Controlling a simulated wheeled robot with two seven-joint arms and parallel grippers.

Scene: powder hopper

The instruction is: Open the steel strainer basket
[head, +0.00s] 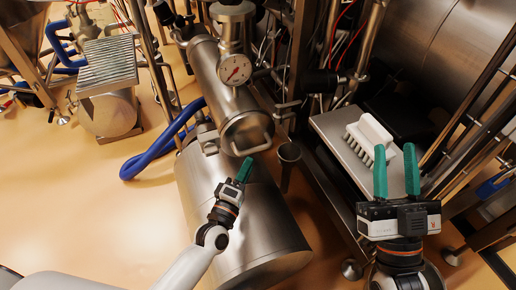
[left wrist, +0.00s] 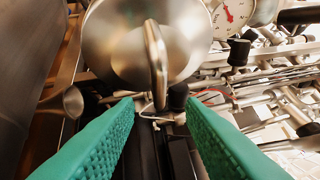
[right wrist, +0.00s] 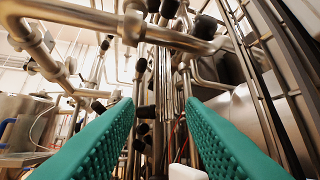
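The steel strainer basket (head: 246,133) is a shiny cylinder end with a bar handle, at the lower end of a tilted steel housing (head: 215,80) in the head view. In the left wrist view its round steel end (left wrist: 115,45) and upright bar handle (left wrist: 156,65) fill the upper middle. My left gripper (head: 247,161) is just below the handle in the head view. Its green fingers are apart in the left wrist view (left wrist: 160,98), with the handle ahead of the tips and nothing held. My right gripper (head: 396,147) is open and empty, away to the right.
A pressure gauge (head: 235,69) sits above the housing. A large steel drum (head: 240,215) stands below the basket. A white brush (head: 371,136) lies on a grey tray (head: 335,128) near my right gripper. Pipes and frames crowd the back; open floor (head: 80,200) lies left.

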